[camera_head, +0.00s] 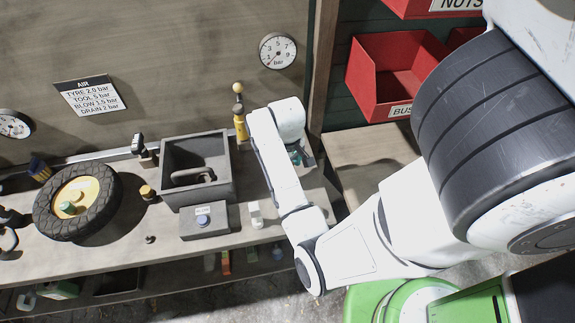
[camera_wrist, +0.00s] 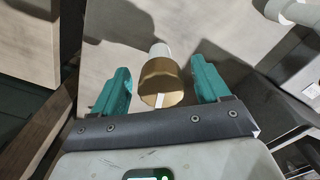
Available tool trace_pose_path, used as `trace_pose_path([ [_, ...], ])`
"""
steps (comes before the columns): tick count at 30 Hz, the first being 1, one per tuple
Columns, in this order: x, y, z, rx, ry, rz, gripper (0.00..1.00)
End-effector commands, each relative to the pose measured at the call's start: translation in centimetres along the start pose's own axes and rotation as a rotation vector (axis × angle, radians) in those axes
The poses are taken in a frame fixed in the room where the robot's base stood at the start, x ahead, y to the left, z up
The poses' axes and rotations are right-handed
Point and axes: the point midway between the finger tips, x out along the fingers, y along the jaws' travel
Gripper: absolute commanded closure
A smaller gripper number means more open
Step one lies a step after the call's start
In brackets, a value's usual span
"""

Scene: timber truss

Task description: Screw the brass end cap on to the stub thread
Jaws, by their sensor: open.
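The brass end cap (camera_wrist: 161,84) shows in the wrist view, a round brass piece with a pale mark on its near edge. A white stub (camera_wrist: 160,51) rises directly behind it, in line with it. The thread is hidden, so I cannot tell how far the cap sits on it. My gripper (camera_wrist: 160,76) is open, its two teal fingers on either side of the cap with a gap on each side. In the head view my gripper (camera_head: 297,156) is at the bench's right end, mostly behind my arm; I cannot make out the cap or stub there.
On the bench (camera_head: 110,262) are a tyre with a yellow hub (camera_head: 106,208), a dark open bin (camera_head: 232,180), a grey box with a blue button (camera_head: 190,232) and a yellow bottle (camera_head: 240,127). A red bin (camera_head: 375,75) hangs at the right.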

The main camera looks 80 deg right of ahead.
Motion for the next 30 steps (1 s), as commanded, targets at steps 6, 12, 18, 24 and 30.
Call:
trace_pose_path([
  [6,-0.5,0.0,-0.1,0.0,0.002,0.0,0.25],
  [12,-3.2,0.0,-0.1,0.002,0.006,0.0,0.25],
  [18,-6.7,-0.1,-0.3,0.002,0.008,-0.001,0.25],
  [24,-8.6,-0.1,-0.2,0.003,0.007,-0.002,0.25],
  [30,-10.0,0.0,-0.3,0.004,0.009,0.002,0.25],
])
